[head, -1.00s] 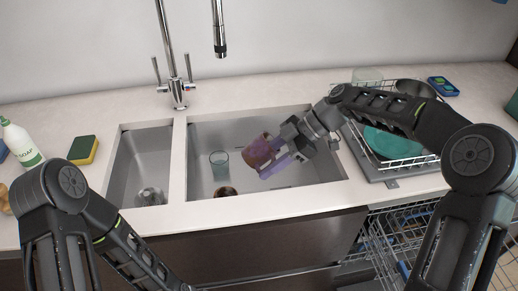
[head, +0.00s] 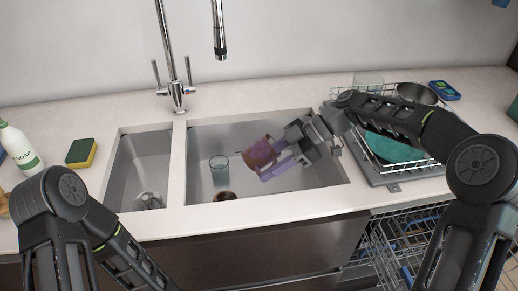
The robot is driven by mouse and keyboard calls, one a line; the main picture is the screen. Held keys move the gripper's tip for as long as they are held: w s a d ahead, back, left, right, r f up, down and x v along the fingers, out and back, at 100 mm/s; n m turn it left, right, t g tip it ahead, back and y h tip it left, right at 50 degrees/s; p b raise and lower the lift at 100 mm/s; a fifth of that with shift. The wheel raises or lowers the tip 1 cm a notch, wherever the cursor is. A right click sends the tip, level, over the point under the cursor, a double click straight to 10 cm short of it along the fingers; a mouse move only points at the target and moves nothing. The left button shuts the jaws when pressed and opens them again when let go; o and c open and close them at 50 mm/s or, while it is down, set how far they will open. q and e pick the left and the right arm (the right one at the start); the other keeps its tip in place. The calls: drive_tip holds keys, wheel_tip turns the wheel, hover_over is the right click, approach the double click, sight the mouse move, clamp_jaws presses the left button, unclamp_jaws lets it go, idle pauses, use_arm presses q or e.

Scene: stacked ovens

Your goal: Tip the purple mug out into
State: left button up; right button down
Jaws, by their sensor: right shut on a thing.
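The purple mug (head: 261,154) is over the large right sink basin (head: 240,130), tilted, with a brownish upper part. My right gripper (head: 280,162) is shut on the mug and reaches in from the right. I cannot see into the mug's mouth clearly, and no liquid shows leaving it. My left arm comes in at the lower left; its gripper is outside the picture.
A clear glass (head: 219,168) and a dark round item (head: 225,196) sit in the large basin. A tall faucet (head: 176,80) stands behind. A dish rack (head: 385,160) is at right. A sponge (head: 81,153) and soap bottle (head: 20,148) are at left. An open dishwasher rack (head: 400,245) is below right.

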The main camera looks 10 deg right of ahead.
drive_tip(key=y+b, duration=0.1)
drive_tip(key=b, duration=0.1)
drive_tip(key=shift+d+r+y+b, duration=0.1)
drive_tip(key=shift+r+y+b, duration=0.25)
drive_tip(key=shift+r+y, duration=0.05)
idle(0.7)
drive_tip(key=shift+d+r+y+b, duration=0.15)
drive_tip(key=shift+y+b, duration=0.65)
drive_tip(key=shift+b, duration=0.55)
drive_tip(key=shift+r, duration=0.15)
drive_tip(key=shift+r, duration=0.2)
